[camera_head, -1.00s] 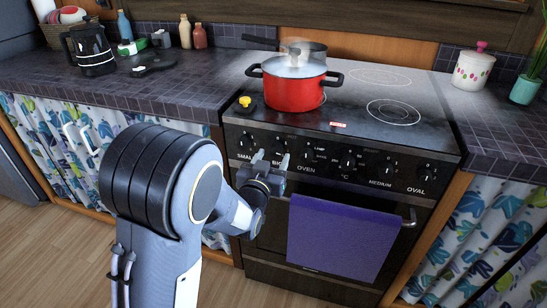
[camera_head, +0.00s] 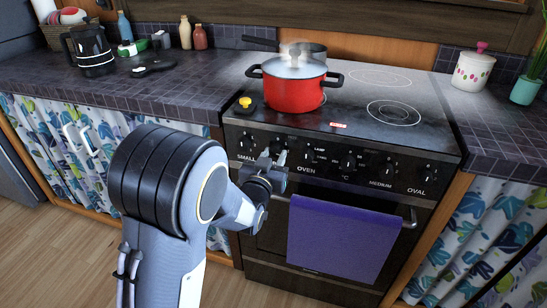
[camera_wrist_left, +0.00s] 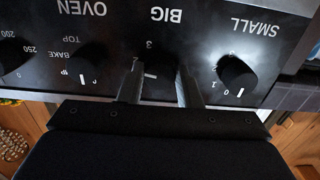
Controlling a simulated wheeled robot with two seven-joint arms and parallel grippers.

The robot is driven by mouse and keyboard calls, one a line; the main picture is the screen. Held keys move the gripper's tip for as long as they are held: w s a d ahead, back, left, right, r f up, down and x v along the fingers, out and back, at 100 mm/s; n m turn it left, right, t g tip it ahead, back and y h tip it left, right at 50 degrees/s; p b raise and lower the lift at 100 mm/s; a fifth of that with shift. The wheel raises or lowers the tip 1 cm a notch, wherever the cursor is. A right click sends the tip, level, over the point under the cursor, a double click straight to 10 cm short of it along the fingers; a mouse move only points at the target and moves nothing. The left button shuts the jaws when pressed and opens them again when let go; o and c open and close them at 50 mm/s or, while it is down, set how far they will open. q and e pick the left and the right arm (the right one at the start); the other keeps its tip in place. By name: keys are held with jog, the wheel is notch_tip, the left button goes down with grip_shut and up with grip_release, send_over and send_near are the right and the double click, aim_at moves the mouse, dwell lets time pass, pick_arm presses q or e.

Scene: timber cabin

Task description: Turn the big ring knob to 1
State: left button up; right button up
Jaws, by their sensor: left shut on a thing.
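The big ring knob (camera_wrist_left: 160,84) is a dark knob on the black stove front, under the label BIG in the upside-down left wrist view. My left gripper (camera_wrist_left: 160,76) is shut on it, one finger on each side. A short white mark shows between the fingers, and the numbers 2 and 3 show beside the knob. The fingers hide other numbers, so I cannot tell its exact setting. In the head view my left gripper (camera_head: 274,157) reaches the panel between SMALL and OVEN and mostly hides the knob. My right gripper is not in view.
The small ring knob (camera_wrist_left: 237,72) and the oven knob (camera_wrist_left: 84,62) flank the held knob closely. A red pot (camera_head: 294,92) stands on the cooktop above. A purple towel (camera_head: 343,238) hangs on the oven handle just below.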

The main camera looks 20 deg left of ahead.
pick_arm(q)
jog(key=n+b, duration=0.4)
jog(key=b, duration=0.1)
jog(key=n+b, duration=0.2)
jog(key=b, duration=0.1)
jog(key=shift+f, duration=0.25)
jog(key=shift+r+n+b, duration=0.2)
jog(key=shift+n+b, duration=1.45)
jog(key=shift+n, duration=0.25)
jog(key=shift+d, duration=0.1)
jog(key=o, duration=1)
jog(key=shift+s+r, duration=0.1)
jog(key=s+p, duration=0.1)
jog(key=s, duration=0.6)
jog(key=shift+s, duration=0.3)
